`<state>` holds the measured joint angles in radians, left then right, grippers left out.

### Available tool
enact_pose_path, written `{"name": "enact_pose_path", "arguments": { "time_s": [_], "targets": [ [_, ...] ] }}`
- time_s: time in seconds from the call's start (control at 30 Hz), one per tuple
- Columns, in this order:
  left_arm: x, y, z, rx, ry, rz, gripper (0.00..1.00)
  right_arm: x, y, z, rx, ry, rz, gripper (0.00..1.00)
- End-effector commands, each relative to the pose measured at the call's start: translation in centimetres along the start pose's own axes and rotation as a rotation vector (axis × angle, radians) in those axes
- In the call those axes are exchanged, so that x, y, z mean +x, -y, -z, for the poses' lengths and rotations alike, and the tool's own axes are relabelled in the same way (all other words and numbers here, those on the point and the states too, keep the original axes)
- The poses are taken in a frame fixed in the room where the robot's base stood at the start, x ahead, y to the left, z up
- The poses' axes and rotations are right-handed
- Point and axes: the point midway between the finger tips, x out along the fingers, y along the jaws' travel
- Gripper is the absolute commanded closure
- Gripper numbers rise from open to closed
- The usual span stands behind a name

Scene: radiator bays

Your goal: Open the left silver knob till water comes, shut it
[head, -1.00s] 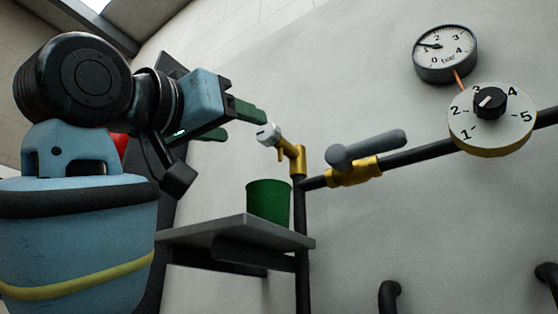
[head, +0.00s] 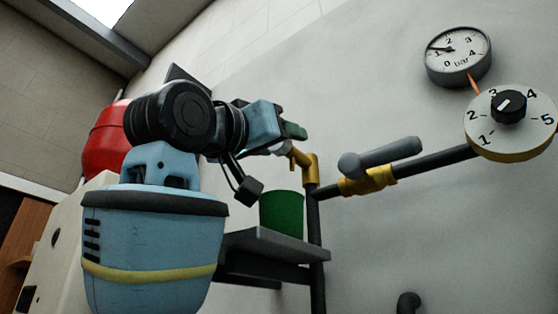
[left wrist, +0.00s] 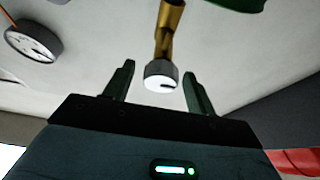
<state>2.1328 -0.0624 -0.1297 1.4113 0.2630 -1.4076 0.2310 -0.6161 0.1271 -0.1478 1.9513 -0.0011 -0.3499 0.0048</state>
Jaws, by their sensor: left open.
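The silver knob (left wrist: 160,74) is a round, pale cap with a dark slot mark, on the end of a brass tap (left wrist: 167,32). In the head view the brass tap (head: 309,166) rises from a dark pipe, and the knob is mostly hidden by my left gripper (head: 291,138). In the left wrist view my left gripper (left wrist: 158,72) is open, with one green finger on each side of the knob and gaps showing on both sides. A green bucket (head: 281,214) stands below the tap; no water shows. My right gripper is out of view.
The bucket stands on a grey shelf (head: 270,243). To the right are a brass valve with a grey lever (head: 380,157), a numbered dial (head: 510,120) and a bar gauge (head: 458,55), which also shows in the left wrist view (left wrist: 33,43).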

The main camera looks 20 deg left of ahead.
Motion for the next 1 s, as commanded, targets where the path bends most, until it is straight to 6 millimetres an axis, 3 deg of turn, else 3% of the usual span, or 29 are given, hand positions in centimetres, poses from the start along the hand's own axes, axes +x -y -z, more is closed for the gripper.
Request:
{"name": "enact_pose_path", "arguments": {
  "time_s": [0.43,0.77,1.0],
  "targets": [
    [0.87,-0.03,-0.02,0.001,-0.001,0.0,0.45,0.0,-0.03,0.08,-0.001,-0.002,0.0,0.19],
    [0.86,-0.02,-0.03,0.001,0.0,0.0,0.88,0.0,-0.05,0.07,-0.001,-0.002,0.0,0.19],
    [0.86,0.01,-0.03,0.021,0.0,-0.008,0.89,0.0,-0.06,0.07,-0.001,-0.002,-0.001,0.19]
  ]
}}
